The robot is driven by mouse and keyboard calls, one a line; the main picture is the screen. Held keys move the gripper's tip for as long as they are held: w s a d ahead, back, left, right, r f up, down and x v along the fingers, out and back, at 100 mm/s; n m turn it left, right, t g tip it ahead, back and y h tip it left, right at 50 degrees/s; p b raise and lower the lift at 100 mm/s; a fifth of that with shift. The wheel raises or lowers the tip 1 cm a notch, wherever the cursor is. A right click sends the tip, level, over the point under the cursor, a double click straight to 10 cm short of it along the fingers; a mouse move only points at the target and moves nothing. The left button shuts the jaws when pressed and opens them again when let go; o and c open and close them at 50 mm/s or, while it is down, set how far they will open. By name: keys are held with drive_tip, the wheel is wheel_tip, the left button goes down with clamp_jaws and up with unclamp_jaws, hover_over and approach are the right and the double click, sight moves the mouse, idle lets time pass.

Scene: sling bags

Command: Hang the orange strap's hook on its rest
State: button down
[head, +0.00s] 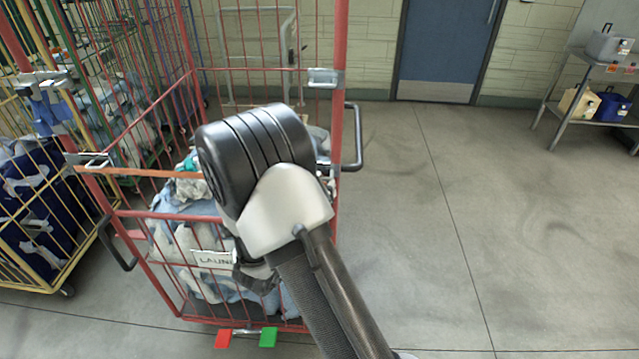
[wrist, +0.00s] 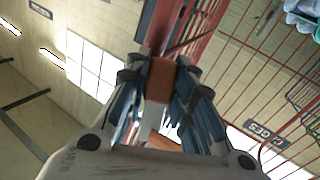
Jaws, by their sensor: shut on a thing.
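The orange strap (head: 140,172) runs from the left post of the red cage trolley (head: 342,130) across its open front, then passes behind my arm. In the wrist view an orange-brown piece (wrist: 160,82) sits between the two fingertips of my gripper (wrist: 160,70), which is shut on it. More orange shows lower, between the fingers. In the head view my own wrist hides the gripper and the strap's held end. A metal bracket (head: 325,78) is on the right post; I cannot tell whether it is the rest. The hook's shape is not clear.
The red trolley holds pale laundry bags (head: 190,235). A yellow cage (head: 40,215) with dark blue bags stands close on the left. A black handle (head: 357,137) sticks out from the right post. The floor to the right is open, with a metal shelf (head: 580,105) far off.

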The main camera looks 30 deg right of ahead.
drive_tip(key=shift+r, duration=0.1)
idle(0.3)
drive_tip(key=shift+a+r+p, duration=0.1)
drive_tip(key=shift+r+p, duration=0.85)
drive_tip(key=shift+r, duration=0.4)
drive_tip(key=shift+s+a+f+b, duration=0.15)
drive_tip(key=shift+a+f+b, duration=0.1)
drive_tip(key=shift+f+b, duration=0.1)
drive_tip(key=s+a+f+b, duration=0.2)
drive_tip(key=s+a+f, duration=0.1)
drive_tip(key=a, duration=0.2)
drive_tip(key=shift+s+a, duration=0.2)
drive_tip(key=shift+s, duration=0.2)
drive_tip(key=shift+w, duration=0.1)
